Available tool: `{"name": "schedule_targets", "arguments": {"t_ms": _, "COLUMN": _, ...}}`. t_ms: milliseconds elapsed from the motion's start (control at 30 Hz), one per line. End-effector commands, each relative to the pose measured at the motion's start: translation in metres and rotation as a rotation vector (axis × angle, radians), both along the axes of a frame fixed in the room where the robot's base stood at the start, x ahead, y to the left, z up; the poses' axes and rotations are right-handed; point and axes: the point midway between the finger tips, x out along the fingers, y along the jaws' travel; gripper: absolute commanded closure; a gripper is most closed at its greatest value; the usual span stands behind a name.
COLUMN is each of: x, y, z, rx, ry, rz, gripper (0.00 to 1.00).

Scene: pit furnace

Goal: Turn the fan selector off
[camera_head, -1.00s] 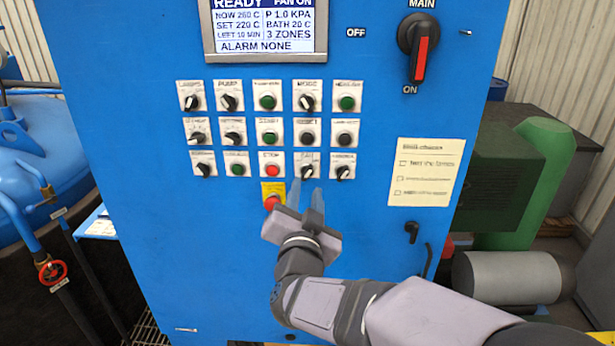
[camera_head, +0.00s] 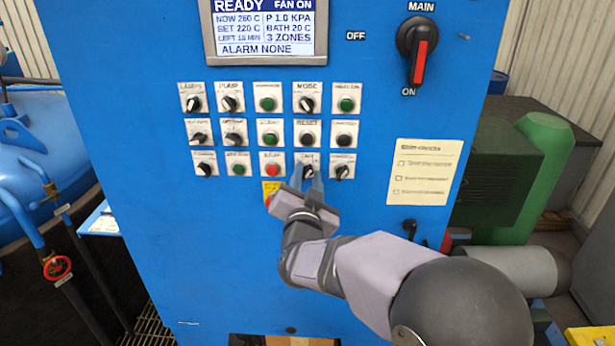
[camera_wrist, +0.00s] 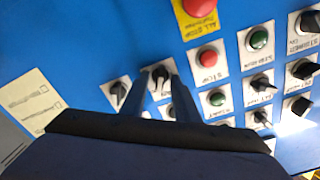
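The fan selector (camera_head: 308,171) appears to be the black knob on a white plate in the bottom row, fourth from the left. Its small label is hard to read. My gripper (camera_head: 308,181) is at this knob, with its fingers pointing at the panel. In the wrist view the selector (camera_wrist: 159,78) shows between the two fingertips (camera_wrist: 158,84), one on each side. The fingers are apart; whether they touch the knob I cannot tell. The display (camera_head: 265,30) reads READY and FAN ON.
Other knobs and buttons sit close around, including a red button (camera_head: 271,170) to the left and another black knob (camera_head: 342,172) to the right. A yellow-plated red stop button (camera_wrist: 200,6) is nearby. The main switch (camera_head: 420,48) points to ON.

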Motion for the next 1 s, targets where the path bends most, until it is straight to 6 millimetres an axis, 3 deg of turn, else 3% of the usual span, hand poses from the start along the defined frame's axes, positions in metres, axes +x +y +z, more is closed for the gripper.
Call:
{"name": "schedule_targets", "arguments": {"t_ms": 33, "x": -0.0001, "y": 0.0, "z": 0.0001, "rx": 0.0, "ry": 0.0, "rz": 0.0, "gripper": 0.81}}
{"name": "schedule_targets", "arguments": {"t_ms": 100, "x": -0.0002, "y": 0.0001, "z": 0.0002, "rx": 0.0, "ry": 0.0, "rz": 0.0, "gripper": 0.98}}
{"name": "schedule_targets", "arguments": {"t_ms": 133, "x": -0.0002, "y": 0.0001, "z": 0.0002, "rx": 0.0, "ry": 0.0, "rz": 0.0, "gripper": 1.0}}
{"name": "schedule_targets", "arguments": {"t_ms": 567, "x": -0.0002, "y": 0.0004, "z": 0.0006, "rx": -0.045, "ry": 0.0, "rz": 0.0, "gripper": 1.0}}
{"name": "schedule_targets", "arguments": {"t_ms": 1000, "x": -0.0002, "y": 0.0016, "z": 0.0022, "rx": -0.352, "ry": 0.0, "rz": 0.0, "gripper": 1.0}}
